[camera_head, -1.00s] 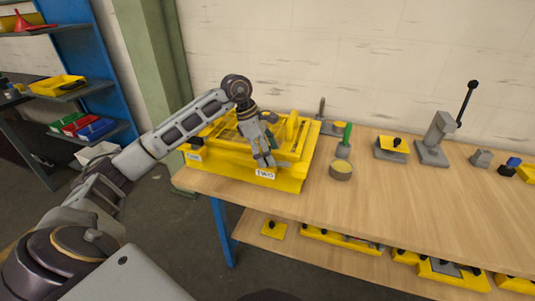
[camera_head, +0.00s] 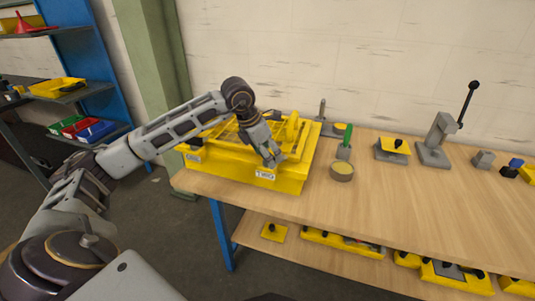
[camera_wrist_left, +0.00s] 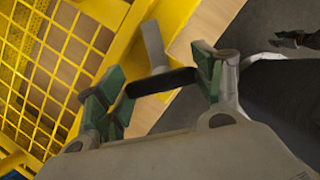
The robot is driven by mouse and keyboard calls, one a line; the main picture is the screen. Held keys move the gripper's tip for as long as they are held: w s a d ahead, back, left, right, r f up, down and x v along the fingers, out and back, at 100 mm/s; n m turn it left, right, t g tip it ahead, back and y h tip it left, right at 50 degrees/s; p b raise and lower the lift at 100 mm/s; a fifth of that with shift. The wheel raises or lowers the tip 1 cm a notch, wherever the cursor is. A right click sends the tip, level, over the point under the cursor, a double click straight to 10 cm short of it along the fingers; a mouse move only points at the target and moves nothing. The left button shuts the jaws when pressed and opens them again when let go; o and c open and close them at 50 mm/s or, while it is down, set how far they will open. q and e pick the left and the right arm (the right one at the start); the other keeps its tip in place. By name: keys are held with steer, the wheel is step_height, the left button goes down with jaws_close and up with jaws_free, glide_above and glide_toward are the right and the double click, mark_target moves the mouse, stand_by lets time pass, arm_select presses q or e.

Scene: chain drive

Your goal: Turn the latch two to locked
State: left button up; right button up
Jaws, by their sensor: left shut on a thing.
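The yellow chain drive unit (camera_head: 215,160) sits on the left end of the workbench, with a mesh guard (camera_wrist_left: 55,60) on top. A white label (camera_head: 265,174), marked TWO a second ago, is on its front right side. My left gripper (camera_head: 275,161) is at that front right corner, just above the label. In the left wrist view its green-padded fingers (camera_wrist_left: 160,84) are closed on the black handle of latch two (camera_wrist_left: 162,82). A grey lever (camera_wrist_left: 154,45) extends from beside the handle. The gripper hides most of the latch in the head view. My right gripper is not in view.
A round tin (camera_head: 341,171) and a green-handled tool (camera_head: 346,140) stand just right of the unit. A grey lever press (camera_head: 438,140) stands further right. The bench front (camera_head: 400,215) is clear. A blue shelf (camera_head: 85,85) stands at the far left.

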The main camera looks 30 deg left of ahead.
arm_select(q)
steer(key=n+y, duration=0.1)
steer(key=n, duration=0.1)
steer(key=shift+n, duration=0.3)
steer(key=shift+n+t, duration=0.3)
steer(key=shift+n, duration=0.3)
steer(key=shift+n+y, duration=0.6)
steer(key=shift+n, duration=0.4)
steer(key=shift+n+y, duration=0.3)
steer(key=shift+n, duration=0.6)
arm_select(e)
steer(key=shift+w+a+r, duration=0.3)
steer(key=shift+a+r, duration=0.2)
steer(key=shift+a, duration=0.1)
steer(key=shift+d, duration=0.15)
arm_select(q)
steer(key=shift+n, duration=0.3)
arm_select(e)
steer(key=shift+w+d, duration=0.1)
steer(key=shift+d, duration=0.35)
